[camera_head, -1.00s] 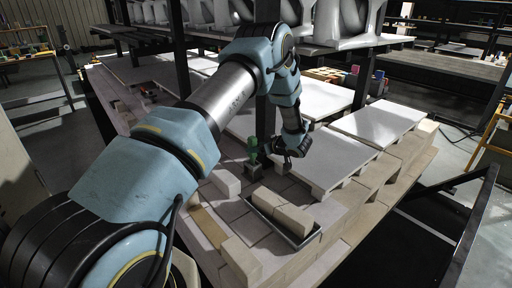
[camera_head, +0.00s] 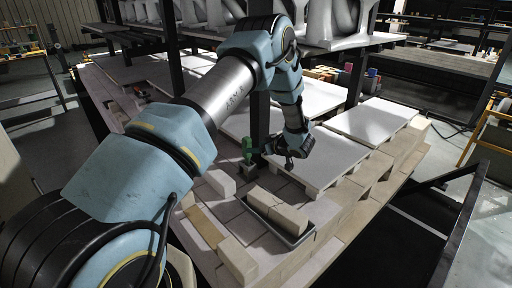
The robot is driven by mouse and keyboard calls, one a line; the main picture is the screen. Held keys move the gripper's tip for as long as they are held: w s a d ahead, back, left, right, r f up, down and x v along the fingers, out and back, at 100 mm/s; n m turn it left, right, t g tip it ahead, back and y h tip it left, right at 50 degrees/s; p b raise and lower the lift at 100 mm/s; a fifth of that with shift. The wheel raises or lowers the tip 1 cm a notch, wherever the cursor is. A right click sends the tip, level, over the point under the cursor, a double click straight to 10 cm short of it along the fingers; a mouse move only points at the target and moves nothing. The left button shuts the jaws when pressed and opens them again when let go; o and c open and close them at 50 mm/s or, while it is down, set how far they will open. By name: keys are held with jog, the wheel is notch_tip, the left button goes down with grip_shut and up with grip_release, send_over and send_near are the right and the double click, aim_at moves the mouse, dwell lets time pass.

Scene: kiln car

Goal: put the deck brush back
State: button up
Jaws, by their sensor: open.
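A small green upright object (camera_head: 247,147), which looks like the deck brush, stands at a small dark grey block or holder (camera_head: 246,168) on the kiln car's brick deck. It is too small to tell whether it sits in the holder or behind it. My gripper (camera_head: 277,153) is just right of the green object, low over the deck at the edge of a white slab. Its jaws are open. They are small and dark here, and I cannot tell whether they touch the green object. I see nothing held between them.
A dark tray (camera_head: 297,241) with pale bricks lies in front of my gripper. A loose pale brick (camera_head: 221,183) stands left of it. White slabs (camera_head: 372,120) lie right and behind. A dark post (camera_head: 260,120) rises close behind the green object.

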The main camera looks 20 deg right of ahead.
jog(key=shift+p+v, duration=0.5)
jog(key=shift+v, duration=0.65)
jog(key=b+v, duration=0.2)
jog(key=v, duration=0.8)
jog(key=shift+s+r, duration=0.25)
jog(key=shift+s, duration=0.05)
jog(key=shift+s+d, duration=0.1)
jog(key=shift+d, duration=0.1)
